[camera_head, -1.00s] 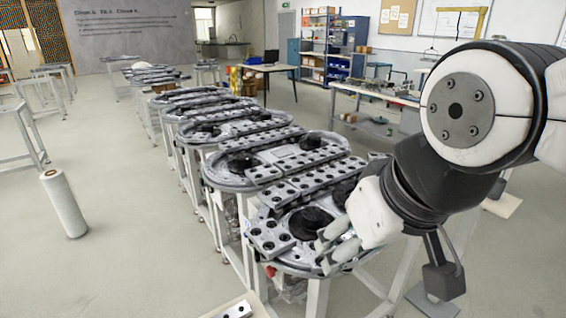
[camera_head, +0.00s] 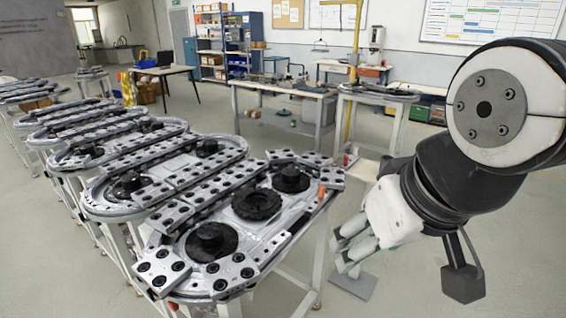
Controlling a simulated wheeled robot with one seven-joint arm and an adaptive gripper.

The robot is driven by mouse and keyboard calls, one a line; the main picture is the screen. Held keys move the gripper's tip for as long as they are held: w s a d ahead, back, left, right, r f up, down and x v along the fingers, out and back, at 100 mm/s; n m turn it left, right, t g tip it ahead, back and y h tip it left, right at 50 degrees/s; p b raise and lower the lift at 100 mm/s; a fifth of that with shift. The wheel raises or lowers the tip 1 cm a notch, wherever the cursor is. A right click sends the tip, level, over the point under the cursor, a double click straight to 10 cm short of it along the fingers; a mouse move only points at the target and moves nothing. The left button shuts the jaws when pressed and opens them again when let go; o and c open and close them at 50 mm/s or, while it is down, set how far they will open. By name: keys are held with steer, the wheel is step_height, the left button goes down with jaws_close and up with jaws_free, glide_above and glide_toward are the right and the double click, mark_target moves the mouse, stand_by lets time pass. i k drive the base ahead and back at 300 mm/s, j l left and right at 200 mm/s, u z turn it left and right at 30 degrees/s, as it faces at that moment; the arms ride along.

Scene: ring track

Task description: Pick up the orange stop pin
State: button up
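The orange stop pin (camera_head: 321,191) is a small upright orange piece at the right edge of the nearest ring track (camera_head: 262,232), close to its far right end. My gripper (camera_head: 336,250) is to the right of the track and nearer to me than the pin, pointing left. Its two pale fingers are apart with nothing visible between them. A gap shows between the gripper and the pin; they are not touching.
More oval tracks (camera_head: 165,167) stand in a row running back to the left. A workbench (camera_head: 285,90) and a small stand with a ring (camera_head: 378,93) are behind. Clear floor lies right of the nearest track, around a grey plate (camera_head: 354,284).

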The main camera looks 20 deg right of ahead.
mark_target(321, 190)
steer(key=j+z, duration=0.1)
steer(key=z, duration=0.3)
steer(key=i+l+u, duration=0.25)
steer(key=i+l, duration=0.25)
steer(key=i+l+u, duration=0.25)
steer(key=i+l, duration=0.35)
